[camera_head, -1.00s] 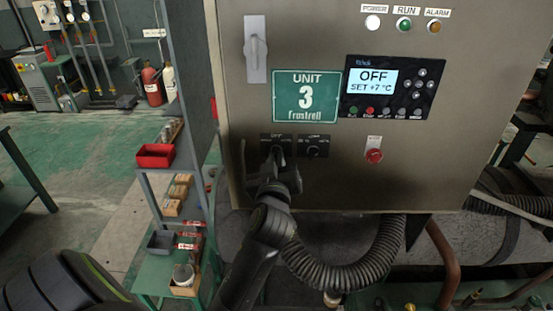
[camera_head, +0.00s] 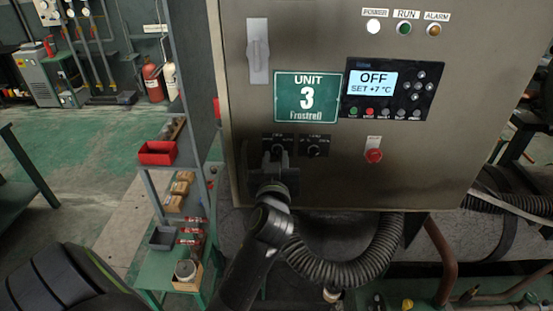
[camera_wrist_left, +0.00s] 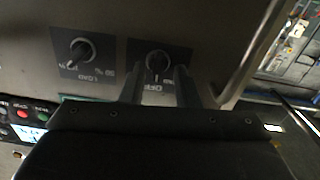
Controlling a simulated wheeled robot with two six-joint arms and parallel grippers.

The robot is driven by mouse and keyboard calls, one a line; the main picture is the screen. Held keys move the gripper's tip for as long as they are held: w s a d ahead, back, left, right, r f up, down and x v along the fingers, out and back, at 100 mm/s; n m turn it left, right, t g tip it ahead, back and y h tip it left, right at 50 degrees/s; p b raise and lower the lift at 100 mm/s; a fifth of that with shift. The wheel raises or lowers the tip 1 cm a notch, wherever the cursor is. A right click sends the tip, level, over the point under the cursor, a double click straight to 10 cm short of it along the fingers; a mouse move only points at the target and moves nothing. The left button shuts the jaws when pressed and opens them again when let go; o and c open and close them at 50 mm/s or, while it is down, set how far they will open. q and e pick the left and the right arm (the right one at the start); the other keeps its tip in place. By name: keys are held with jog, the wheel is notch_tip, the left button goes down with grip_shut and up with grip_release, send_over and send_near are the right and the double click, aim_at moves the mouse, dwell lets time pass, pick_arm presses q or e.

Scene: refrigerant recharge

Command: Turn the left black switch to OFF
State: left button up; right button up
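The left black switch is a round knob on a dark plate on the front of the Unit 3 cabinet. In the wrist view its knob (camera_wrist_left: 157,62) carries a white mark pointing down toward the upside-down OFF lettering. My left gripper (camera_head: 274,157) is in front of this switch and partly covers it in the head view. In the wrist view its two fingers (camera_wrist_left: 159,75) stand apart, one on each side of the knob; contact cannot be told. The right black switch (camera_head: 313,150), marked LOAD, is beside it. My right gripper is out of view.
The cabinet display (camera_head: 374,82) reads OFF, SET +7 °C. A red button (camera_head: 374,155) is to the right of the switches, and a grey handle (camera_head: 258,50) is at upper left. A ribbed black hose (camera_head: 350,270) hangs below; a shelf with a red bin (camera_head: 157,153) stands left.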

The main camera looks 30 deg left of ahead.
pick_arm(q)
jog(key=shift+d+f, duration=0.1)
jog(key=shift+f, duration=0.05)
jog(key=shift+s+d, duration=0.2)
jog(key=shift+s, duration=0.05)
jog(key=v, duration=0.8)
jog(key=shift+s, duration=0.2)
jog(key=shift+w, duration=0.1)
dwell(0.3)
jog(key=x, duration=0.8)
jog(key=shift+w+a, duration=0.2)
jog(key=shift+w, duration=0.15)
